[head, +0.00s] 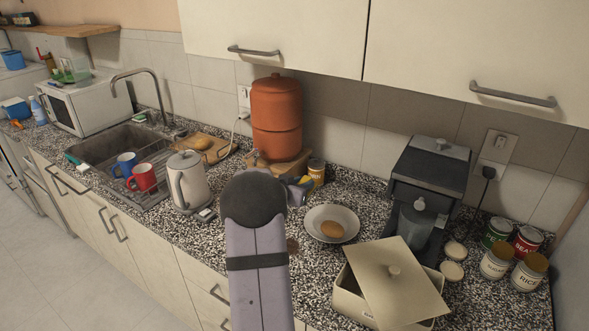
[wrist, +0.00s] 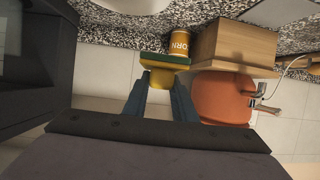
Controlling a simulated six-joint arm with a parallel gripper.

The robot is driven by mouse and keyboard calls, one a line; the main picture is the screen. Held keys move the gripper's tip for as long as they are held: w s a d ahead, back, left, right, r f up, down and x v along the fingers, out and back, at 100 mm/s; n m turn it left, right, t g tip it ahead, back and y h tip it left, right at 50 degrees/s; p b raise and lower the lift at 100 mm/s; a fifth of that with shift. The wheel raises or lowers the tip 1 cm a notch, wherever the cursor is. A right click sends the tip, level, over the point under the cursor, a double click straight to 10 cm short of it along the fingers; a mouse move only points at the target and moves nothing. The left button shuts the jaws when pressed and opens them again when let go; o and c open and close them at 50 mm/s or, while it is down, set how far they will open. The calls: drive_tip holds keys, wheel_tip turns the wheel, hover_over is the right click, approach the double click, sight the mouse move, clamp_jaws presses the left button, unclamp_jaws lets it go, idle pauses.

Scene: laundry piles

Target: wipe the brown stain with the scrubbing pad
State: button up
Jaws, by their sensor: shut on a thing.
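The scrubbing pad (wrist: 163,62), yellow with a green layer, is between the fingers of my gripper (wrist: 160,82) in the wrist view. My gripper is shut on it. In the head view my arm hides most of my gripper (head: 299,188), and only a bit of yellow pad (head: 304,180) shows, held above the counter. The brown stain (head: 292,246) is a dark patch on the speckled counter, just right of my arm and left of the bowl. My arm may hide part of it. I cannot make it out in the wrist view.
A bowl (head: 314,213) with a brown item stands right of the stain. A corn can (head: 317,171) and an orange dispenser (head: 276,110) on a wooden stand are behind. A kettle (head: 188,180) stands left, a lidded box (head: 349,297) front right, and a coffee machine (head: 430,170) at right.

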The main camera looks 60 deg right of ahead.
drive_tip(key=s+a+f+p, duration=0.1)
drive_tip(key=s+a+f, duration=0.5)
drive_tip(key=s+a, duration=0.2)
drive_tip(key=shift+a+f, duration=0.15)
drive_tip(key=shift+a, duration=0.85)
